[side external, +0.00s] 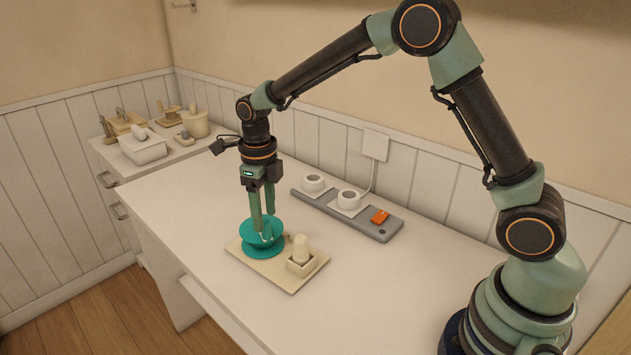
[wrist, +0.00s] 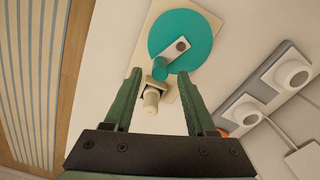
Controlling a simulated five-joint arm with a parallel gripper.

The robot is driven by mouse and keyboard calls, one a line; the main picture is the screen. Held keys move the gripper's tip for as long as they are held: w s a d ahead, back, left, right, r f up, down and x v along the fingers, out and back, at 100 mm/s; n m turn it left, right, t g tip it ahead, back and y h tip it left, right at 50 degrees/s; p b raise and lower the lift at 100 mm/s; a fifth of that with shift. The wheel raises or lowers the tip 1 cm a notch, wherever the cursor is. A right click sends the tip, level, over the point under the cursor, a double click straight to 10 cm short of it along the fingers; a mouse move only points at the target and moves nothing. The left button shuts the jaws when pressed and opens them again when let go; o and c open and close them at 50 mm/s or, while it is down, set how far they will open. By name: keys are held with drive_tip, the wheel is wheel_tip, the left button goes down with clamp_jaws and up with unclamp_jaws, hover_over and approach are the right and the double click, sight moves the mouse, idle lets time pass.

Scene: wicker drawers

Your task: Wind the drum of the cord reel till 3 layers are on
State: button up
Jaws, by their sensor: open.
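The cord reel is a teal drum (side external: 262,238) with wide flanges on a beige base board (side external: 292,282). In the wrist view its round teal top (wrist: 187,24) carries a pale crank arm (wrist: 178,50) with a teal knob (wrist: 160,64). A small block with a white upright peg (side external: 300,246) stands on the board beside the drum. My gripper (side external: 264,222) points down over the drum; its fingers are open. In the wrist view the knob shows between the fingertips (wrist: 161,73); whether they reach its height I cannot tell. The cord layers on the drum cannot be made out.
A grey power strip (side external: 374,228) with two white plugs and an orange switch lies behind the reel, with a cable to a wall plate (side external: 375,144). A side cabinet (side external: 160,160) at the far left holds several small items. The white tabletop (side external: 190,205) is otherwise clear.

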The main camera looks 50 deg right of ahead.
wheel_tip(320, 180, up, 9)
idle(0.3)
